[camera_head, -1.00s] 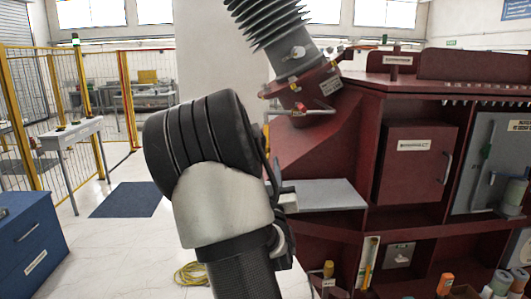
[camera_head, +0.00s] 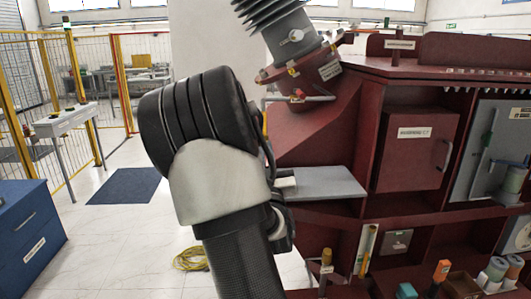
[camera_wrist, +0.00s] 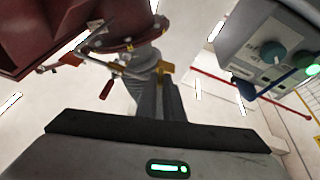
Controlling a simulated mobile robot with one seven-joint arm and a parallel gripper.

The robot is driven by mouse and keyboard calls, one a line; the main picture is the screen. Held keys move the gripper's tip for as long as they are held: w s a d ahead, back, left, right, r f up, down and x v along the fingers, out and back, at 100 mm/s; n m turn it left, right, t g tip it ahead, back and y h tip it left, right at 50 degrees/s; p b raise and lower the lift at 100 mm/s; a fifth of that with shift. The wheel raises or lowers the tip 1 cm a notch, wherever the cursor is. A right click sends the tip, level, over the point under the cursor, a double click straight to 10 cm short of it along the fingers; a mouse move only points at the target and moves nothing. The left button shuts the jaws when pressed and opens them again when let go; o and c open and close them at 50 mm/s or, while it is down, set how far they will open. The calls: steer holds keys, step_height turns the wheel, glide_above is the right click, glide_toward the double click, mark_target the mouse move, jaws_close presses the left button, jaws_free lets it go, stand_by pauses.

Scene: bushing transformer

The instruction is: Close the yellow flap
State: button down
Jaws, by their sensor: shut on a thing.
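In the wrist view my gripper (camera_wrist: 160,92) reaches up the middle with its two dark fingers together. A small yellow piece (camera_wrist: 166,70), which looks like the yellow flap, is at the fingertips and the fingers are shut on it. It is beside the dark red flanged base (camera_wrist: 130,25) of the bushing. In the head view my arm hides the gripper. A thin yellow sliver (camera_head: 265,122) shows at the arm's right edge; I cannot tell if it is the flap. The grey ribbed bushing (camera_head: 275,20) leans above its red base.
A red handle (camera_wrist: 106,89) on a thin lever is left of my fingers in the wrist view. A grey control box (camera_wrist: 265,45) with knobs is at the upper right. A grey shelf (camera_head: 325,182) and red cabinet (camera_head: 414,150) stand right of my arm in the head view.

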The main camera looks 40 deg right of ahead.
steer(key=shift+s+d+f+n+t+y+b, duration=0.15)
steer(key=shift+d+n+t+y+b, duration=0.25)
steer(key=shift+y+b, duration=0.4)
steer(key=shift+n+t+y, duration=0.3)
steer(key=shift+y, duration=0.1)
steer(key=shift+r, duration=0.2)
steer(key=c, duration=1.9)
jaws_free()
steer(key=shift+f+b, duration=0.15)
steer(key=shift+b, duration=0.15)
